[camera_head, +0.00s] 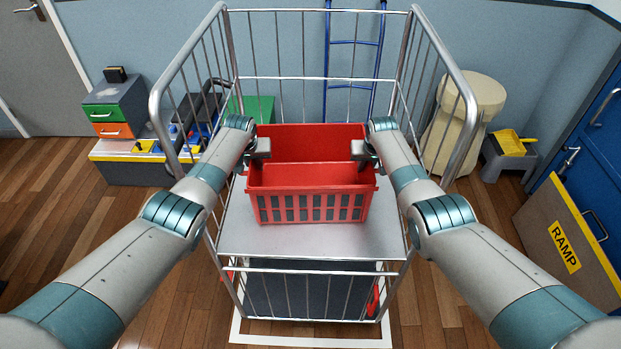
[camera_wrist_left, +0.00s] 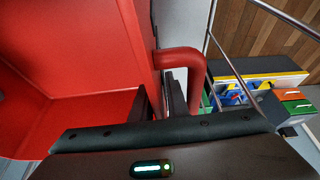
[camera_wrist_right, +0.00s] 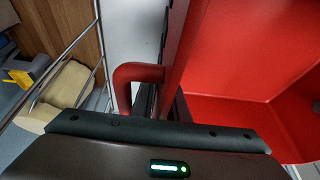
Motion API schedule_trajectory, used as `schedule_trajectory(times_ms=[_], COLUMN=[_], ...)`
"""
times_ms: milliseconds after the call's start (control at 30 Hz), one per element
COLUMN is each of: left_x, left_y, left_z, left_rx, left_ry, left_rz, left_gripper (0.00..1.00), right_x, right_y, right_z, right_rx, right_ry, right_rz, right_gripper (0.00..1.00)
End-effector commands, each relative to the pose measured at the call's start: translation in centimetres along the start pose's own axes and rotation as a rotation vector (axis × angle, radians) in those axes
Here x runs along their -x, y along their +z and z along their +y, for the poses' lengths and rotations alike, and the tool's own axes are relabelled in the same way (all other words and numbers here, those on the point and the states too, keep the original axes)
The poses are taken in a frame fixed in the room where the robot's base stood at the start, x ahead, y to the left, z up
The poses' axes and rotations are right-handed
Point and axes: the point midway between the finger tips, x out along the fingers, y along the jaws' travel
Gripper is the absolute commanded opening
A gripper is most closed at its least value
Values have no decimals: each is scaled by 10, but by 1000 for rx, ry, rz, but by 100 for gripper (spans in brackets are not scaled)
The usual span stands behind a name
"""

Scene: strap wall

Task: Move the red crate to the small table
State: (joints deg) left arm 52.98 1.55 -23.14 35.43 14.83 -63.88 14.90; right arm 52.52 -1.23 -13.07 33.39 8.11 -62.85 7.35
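The red crate (camera_head: 310,208) is upright over the metal deck (camera_head: 255,237) of a wire-sided cart; I cannot tell whether it touches the deck. My left gripper (camera_head: 262,150) is at its left side and my right gripper (camera_head: 361,151) at its right side. In the left wrist view, the fingers (camera_wrist_left: 160,100) closely flank the crate's side wall, beside a red handle loop (camera_wrist_left: 190,62). In the right wrist view, the fingers (camera_wrist_right: 166,100) flank the opposite wall beside another handle loop (camera_wrist_right: 130,72). The crate's visible inside is empty. No small table is clearly identifiable.
Tall wire sides (camera_head: 188,90) enclose the cart's left, right and back; a low front rail (camera_head: 315,270) is nearest me. A cream stool-like object (camera_head: 465,115) and a grey step with a yellow dustpan (camera_head: 509,143) stand right. A ramp board (camera_head: 565,245) leans at far right.

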Motion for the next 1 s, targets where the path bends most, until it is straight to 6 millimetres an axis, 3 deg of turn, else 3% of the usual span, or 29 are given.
schedule_trajectory(times_ms=[300, 400, 1000], left_x=[-1, -1, -1], left_y=[0, 0, 0], left_z=[0, 0, 0], left_rx=[0, 0, 0], left_ry=[0, 0, 0], left_rz=[-1, -1, -1], left_gripper=[14, 0, 0], right_x=[-1, -1, -1], right_y=[0, 0, 1], right_z=[0, 0, 0], right_rx=[0, 0, 0], right_ry=[0, 0, 0], right_rz=[0, 0, -1], right_gripper=[14, 0, 0])
